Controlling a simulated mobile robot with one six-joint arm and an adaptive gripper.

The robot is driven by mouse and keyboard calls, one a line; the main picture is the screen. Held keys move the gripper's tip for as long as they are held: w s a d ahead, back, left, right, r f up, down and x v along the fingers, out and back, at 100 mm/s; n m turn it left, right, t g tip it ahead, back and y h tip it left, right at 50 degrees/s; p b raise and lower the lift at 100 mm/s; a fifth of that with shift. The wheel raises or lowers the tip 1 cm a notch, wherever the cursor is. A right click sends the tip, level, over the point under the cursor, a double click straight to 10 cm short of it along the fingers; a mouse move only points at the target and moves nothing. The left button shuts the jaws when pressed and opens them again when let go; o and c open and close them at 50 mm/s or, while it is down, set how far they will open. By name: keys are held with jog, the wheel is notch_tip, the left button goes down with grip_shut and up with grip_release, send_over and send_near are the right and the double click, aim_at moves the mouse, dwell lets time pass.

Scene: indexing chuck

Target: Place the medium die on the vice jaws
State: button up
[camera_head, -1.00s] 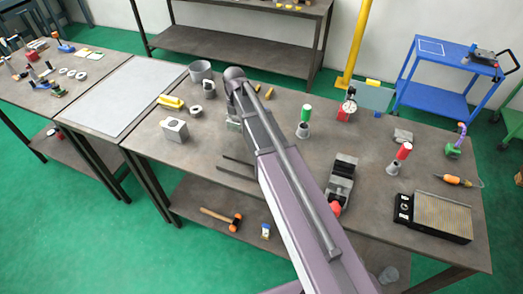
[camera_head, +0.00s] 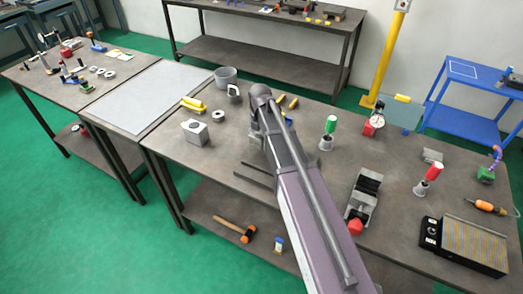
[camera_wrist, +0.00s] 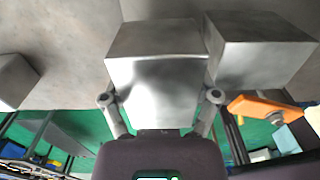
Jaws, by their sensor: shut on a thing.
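In the wrist view my gripper (camera_wrist: 158,98) is shut on a plain shiny metal block, seemingly the medium die (camera_wrist: 155,80), with one finger at each side. Its underside is hidden, and I cannot tell its height above the bench. A second metal block (camera_wrist: 258,48) is close to its right, and a third (camera_wrist: 14,80) shows at the left edge. In the head view my own arm hides most of my gripper and the die. The vice (camera_head: 364,197), dark grey with a red part at its front, stands on the bench right of my arm.
A green-handled tool (camera_head: 328,130) stands behind the vice. A red-handled tool (camera_head: 427,180) and a ribbed black-sided plate (camera_head: 465,245) are to its right.

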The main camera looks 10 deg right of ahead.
aim_at(260, 151)
jog(key=shift+f+b, duration=0.45)
jog(key=shift+f, duration=0.2)
jog(key=shift+f, duration=0.15)
jog(key=shift+f+b, duration=1.75)
jog(key=shift+b, duration=0.1)
jog(key=shift+f, duration=0.15)
jog(key=o, duration=1.1)
jog(key=shift+c, duration=0.2)
jog(key=shift+r, duration=0.2)
notch_tip(260, 151, up, 12)
jog(key=p, duration=1.2)
